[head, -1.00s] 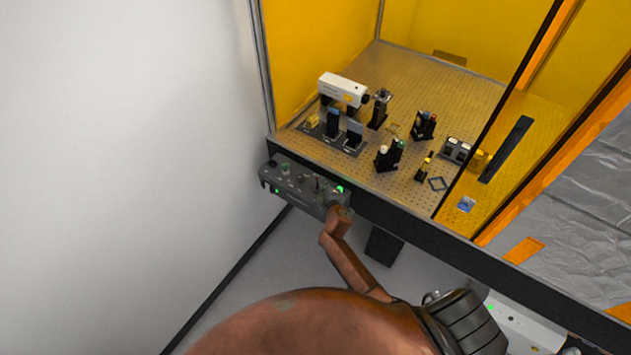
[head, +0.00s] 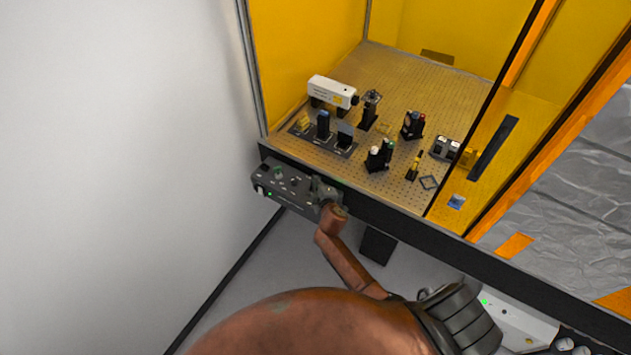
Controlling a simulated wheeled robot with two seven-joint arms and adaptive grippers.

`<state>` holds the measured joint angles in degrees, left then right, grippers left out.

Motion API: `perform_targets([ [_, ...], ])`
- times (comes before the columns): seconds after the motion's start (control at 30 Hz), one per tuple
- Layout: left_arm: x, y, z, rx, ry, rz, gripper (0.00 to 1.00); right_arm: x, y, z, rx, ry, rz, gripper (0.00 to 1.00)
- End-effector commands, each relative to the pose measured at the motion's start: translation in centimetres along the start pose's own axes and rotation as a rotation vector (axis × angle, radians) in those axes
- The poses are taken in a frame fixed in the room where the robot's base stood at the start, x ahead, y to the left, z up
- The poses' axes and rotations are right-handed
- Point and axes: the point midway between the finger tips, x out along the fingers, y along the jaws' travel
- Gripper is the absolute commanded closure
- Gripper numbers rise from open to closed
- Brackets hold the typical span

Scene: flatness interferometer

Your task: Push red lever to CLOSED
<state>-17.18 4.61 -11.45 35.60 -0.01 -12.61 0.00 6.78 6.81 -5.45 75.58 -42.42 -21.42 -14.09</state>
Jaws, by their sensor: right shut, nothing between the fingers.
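A dark grey control box (head: 283,186) with small knobs and switches is fixed to the front edge of the optical bench. No red lever can be made out; my gripper and wrist cover the right end of the box. My right gripper (head: 323,187) is small and dark in the head view, at the end of my copper arm. It is shut and empty over the right end of the box. Whether it touches anything there cannot be told. My left gripper is not in view.
The perforated optical bench (head: 455,97) carries a white laser housing (head: 332,91) and several dark mounts behind yellow panels. A white wall (head: 110,150) stands close on the left. A white unit (head: 515,325) is low on the right.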

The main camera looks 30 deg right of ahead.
Motion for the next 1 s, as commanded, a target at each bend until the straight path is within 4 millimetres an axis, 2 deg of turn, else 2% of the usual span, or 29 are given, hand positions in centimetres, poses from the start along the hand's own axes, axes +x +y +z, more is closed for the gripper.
perform_targets([
  [0.17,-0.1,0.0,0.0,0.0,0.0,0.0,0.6,-0.1,0.1,0.0,0.0,0.0,0.0,1.0],
  [0.37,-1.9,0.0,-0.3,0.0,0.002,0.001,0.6,-1.6,1.1,-0.3,0.0,0.001,0.0,1.0],
  [0.5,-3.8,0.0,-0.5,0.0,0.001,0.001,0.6,-3.5,2.2,-0.5,-0.002,0.003,0.0,1.0],
  [0.6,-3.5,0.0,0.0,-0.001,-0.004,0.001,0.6,-5.4,2.5,-0.2,-0.003,0.004,-0.001,1.0],
  [0.8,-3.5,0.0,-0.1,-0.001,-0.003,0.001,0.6,-8.8,3.5,-0.6,-0.005,0.013,-0.003,1.0],
  [1.0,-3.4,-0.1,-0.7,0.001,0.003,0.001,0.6,-11.2,4.3,-0.4,-0.005,0.011,-0.004,1.0],
])
